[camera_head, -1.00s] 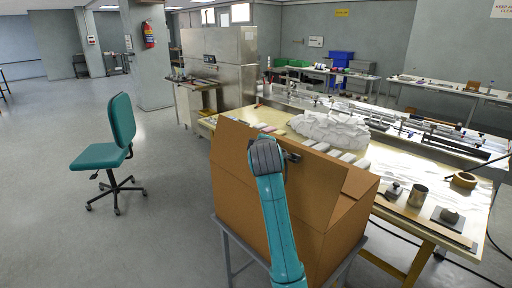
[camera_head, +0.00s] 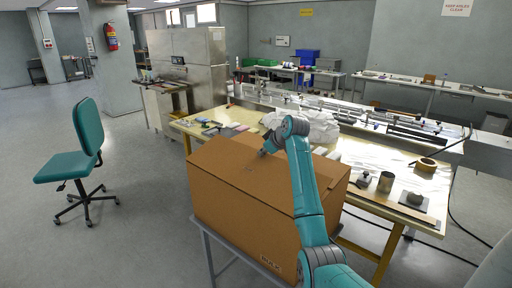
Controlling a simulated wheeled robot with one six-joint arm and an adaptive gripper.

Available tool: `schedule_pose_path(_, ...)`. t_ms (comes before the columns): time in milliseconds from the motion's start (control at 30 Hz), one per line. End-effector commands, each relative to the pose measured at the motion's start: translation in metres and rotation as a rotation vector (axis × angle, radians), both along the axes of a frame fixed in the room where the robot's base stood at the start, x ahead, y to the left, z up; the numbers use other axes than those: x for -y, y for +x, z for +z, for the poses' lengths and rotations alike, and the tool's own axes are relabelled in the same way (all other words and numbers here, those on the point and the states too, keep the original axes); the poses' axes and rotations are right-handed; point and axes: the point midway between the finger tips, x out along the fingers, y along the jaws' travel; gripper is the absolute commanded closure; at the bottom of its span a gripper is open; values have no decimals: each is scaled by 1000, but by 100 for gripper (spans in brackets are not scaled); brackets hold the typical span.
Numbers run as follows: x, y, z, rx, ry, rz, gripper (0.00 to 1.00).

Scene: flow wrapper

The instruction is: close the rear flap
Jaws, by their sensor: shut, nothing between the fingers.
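A large brown cardboard box (camera_head: 235,218) stands on a grey metal-legged stand in the middle of the picture. A broad brown flap (camera_head: 225,160) lies over its top, seen as a sloping panel. At the box's right end, partly behind my arm, a darker gap (camera_head: 322,183) shows beside another cardboard panel (camera_head: 335,172). My teal arm reaches up over the box from the lower right. My gripper (camera_head: 265,152) is small and dark, shut and empty, at the upper side of the flap. I cannot tell whether it touches the cardboard.
A teal chair (camera_head: 75,155) stands at left on clear floor.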

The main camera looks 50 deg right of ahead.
Motion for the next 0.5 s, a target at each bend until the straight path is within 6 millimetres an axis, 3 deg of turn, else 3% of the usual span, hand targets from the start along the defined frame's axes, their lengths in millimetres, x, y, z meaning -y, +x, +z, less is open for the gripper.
schedule_pose_path(200, 10, 0, -26, -7, 152, -1, 100)
schedule_pose_path(500, 13, 1, -45, -9, 266, 0, 100)
